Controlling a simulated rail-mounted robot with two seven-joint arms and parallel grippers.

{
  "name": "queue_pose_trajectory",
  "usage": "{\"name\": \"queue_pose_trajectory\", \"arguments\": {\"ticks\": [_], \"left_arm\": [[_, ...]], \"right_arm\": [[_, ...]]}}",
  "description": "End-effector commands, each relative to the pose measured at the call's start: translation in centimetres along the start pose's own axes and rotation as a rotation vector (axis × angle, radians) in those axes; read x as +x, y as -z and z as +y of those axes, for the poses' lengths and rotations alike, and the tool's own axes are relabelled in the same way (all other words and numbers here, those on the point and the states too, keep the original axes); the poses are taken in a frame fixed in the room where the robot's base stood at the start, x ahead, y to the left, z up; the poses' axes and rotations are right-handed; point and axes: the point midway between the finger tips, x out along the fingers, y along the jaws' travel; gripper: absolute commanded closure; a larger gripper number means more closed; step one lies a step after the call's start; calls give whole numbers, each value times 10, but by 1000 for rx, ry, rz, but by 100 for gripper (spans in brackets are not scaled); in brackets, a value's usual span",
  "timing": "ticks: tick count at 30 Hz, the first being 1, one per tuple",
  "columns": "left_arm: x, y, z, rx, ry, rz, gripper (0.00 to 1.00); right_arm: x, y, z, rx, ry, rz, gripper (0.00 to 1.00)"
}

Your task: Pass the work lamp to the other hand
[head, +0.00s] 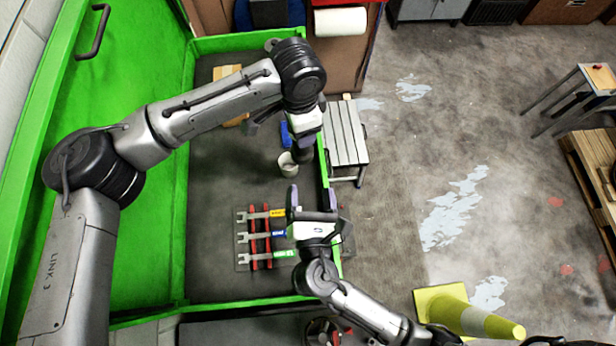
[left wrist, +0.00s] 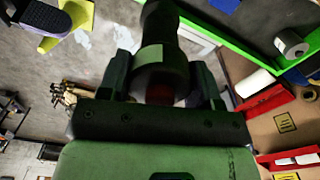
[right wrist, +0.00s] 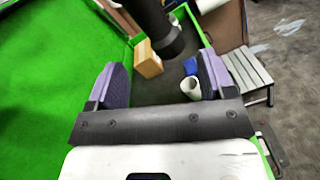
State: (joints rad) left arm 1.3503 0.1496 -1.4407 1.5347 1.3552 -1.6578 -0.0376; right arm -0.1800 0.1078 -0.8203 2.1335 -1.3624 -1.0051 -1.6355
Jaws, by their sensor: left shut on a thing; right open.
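The work lamp is a dark cylinder with a pale green band. In the left wrist view the lamp (left wrist: 162,55) sits between the two fingers of my left gripper (left wrist: 165,82), which is shut on it. In the head view my left gripper (head: 305,142) is near the top right of the green bin, and its arm hides much of the lamp. My right gripper (head: 313,199) is open and empty, below the left one in the picture. In the right wrist view a dark cylinder, seemingly the lamp (right wrist: 160,28), hangs beyond and between the open purple fingers (right wrist: 158,85), apart from them.
A white cup (head: 288,164) and a blue object (head: 286,134) stand in the green-walled bin (head: 186,200). Several wrenches lie on a rack (head: 262,238) beside my right gripper. A grey step stool (head: 345,133) stands to the right. A yellow cone (head: 465,312) lies on the floor.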

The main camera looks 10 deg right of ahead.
Motion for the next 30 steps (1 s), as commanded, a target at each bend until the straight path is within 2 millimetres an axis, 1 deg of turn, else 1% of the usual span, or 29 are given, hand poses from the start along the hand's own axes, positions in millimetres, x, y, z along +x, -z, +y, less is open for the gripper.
{"name": "queue_pose_trajectory", "arguments": {"ticks": [3, 6, 10, 14, 17, 19, 30], "left_arm": [[-1, 0, 0, 0, 1, 1, 91], [-1, 0, 0, 0, 1, 1, 91], [-1, 0, 0, 0, 1, 1, 91], [-1, 0, 0, 0, 1, 1, 91], [-1, 0, 0, 0, 1, 1, 91], [-1, 0, 0, 0, 1, 1, 91], [-1, 0, 0, 0, 1, 1, 91]], "right_arm": [[0, -2, 4, -155, -27, -11, 24], [0, -2, 6, -253, -39, -14, 24], [0, -2, 7, -337, -41, -16, 24], [4, -2, 7, -377, -40, -17, 24], [13, -2, 7, -389, -39, -19, 24], [23, -2, 8, -389, -38, -19, 24], [83, -3, 10, -387, -38, -18, 24]]}}
